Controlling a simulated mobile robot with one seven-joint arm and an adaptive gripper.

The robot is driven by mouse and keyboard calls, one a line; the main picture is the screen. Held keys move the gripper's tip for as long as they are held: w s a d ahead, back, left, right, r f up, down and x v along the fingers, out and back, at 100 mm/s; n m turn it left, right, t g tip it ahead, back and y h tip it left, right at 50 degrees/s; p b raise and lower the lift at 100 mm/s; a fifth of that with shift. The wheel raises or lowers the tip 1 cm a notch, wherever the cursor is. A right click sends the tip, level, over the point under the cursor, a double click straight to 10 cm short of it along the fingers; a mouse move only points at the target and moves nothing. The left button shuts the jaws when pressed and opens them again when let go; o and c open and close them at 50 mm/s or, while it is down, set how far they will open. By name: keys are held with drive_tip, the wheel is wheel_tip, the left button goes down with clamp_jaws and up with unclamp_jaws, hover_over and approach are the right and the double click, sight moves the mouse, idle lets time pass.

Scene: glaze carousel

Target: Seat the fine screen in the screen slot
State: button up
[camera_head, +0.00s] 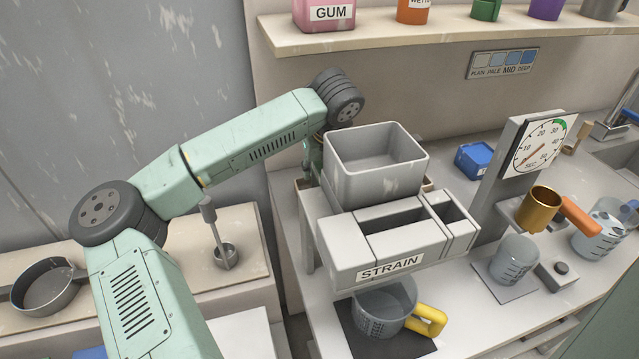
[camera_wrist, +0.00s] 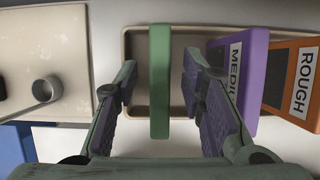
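A green screen (camera_wrist: 160,82) stands on edge in a shallow tray in the wrist view; no label shows on it, but its neighbours read MEDI and ROUGH. My gripper (camera_wrist: 163,95) is open, with one finger on each side of the green screen and a visible gap on both sides. In the head view my gripper is hidden behind a grey bin. The stand marked STRAIN (camera_head: 350,249) has a wide opening and a narrower one in its top; which is the screen slot I cannot tell.
The purple screen (camera_wrist: 245,85) and orange screen (camera_wrist: 292,78) stand close right of my fingers. The grey bin (camera_head: 372,182) stands high beside my wrist. A yellow-handled jug (camera_head: 380,309) sits under the stand. A dial gauge (camera_head: 538,145) and a brass cup (camera_head: 540,205) are at right.

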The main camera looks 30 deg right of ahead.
drive_tip(key=shift+c, duration=0.2)
clamp_jaws()
idle(0.6)
